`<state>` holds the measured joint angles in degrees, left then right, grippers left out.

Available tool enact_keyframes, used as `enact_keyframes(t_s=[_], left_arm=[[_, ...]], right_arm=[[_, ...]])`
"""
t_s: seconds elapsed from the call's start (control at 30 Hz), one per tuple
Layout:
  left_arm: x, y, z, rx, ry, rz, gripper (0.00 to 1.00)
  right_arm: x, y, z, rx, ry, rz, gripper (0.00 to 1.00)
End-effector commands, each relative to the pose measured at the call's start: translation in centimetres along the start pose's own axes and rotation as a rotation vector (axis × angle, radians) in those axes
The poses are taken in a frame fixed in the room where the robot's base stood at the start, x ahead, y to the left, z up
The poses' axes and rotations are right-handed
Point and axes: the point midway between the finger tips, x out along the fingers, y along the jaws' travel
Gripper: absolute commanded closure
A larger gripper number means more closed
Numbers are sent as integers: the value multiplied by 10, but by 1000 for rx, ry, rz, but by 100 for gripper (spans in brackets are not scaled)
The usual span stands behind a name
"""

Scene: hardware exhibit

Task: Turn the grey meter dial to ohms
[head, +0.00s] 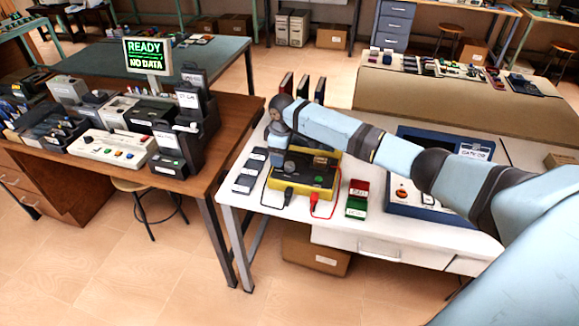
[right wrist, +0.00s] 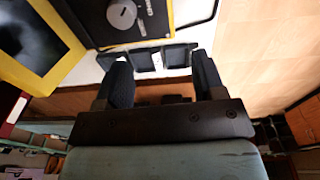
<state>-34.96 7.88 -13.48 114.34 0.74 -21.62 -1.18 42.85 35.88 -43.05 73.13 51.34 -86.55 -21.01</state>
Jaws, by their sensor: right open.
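The yellow-edged meter (head: 332,167) sits on the white table, with a black and a red lead at its front. My right gripper (head: 290,165) is over its left part and hides some of its face in the head view. In the right wrist view, the grey round dial (right wrist: 121,14) shows on the meter's black panel (right wrist: 156,20) at the top edge. The right gripper (right wrist: 160,62) is open and empty there, with the dial beyond its fingertips. The dial's setting is too small to read. My left gripper is in neither view.
Several dark grey boxes (head: 250,170) lie left of the meter. Red and green blocks (head: 357,198) and a blue-framed device (head: 421,208) stand to its right. A wooden table (head: 226,140) with instruments and a READY / NO DATA sign (head: 148,56) is at left.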

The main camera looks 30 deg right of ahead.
Motion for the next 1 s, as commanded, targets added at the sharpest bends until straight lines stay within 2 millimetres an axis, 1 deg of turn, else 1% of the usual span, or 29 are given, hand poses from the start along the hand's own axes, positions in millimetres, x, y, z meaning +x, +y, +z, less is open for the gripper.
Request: enact_keyframes(t_s=[0.03,0.1,0.17,0.23,0.33,0.47,0.8,0.9,1.0], left_arm=[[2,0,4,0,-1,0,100],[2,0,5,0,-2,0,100],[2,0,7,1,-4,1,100],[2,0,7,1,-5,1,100],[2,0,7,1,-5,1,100],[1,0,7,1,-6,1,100],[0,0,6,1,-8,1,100],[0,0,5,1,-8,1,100],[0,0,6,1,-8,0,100]], right_arm=[[-16,18,3,11,-23,1,37],[-34,34,8,17,-50,-9,37],[-45,42,11,23,-65,-17,37],[-52,47,13,26,-75,-23,37],[-50,50,15,28,-82,-28,37],[-32,49,17,28,-83,-28,37],[40,47,22,29,-82,-28,37],[57,46,24,29,-82,-27,37],[69,46,24,29,-81,-27,37]])
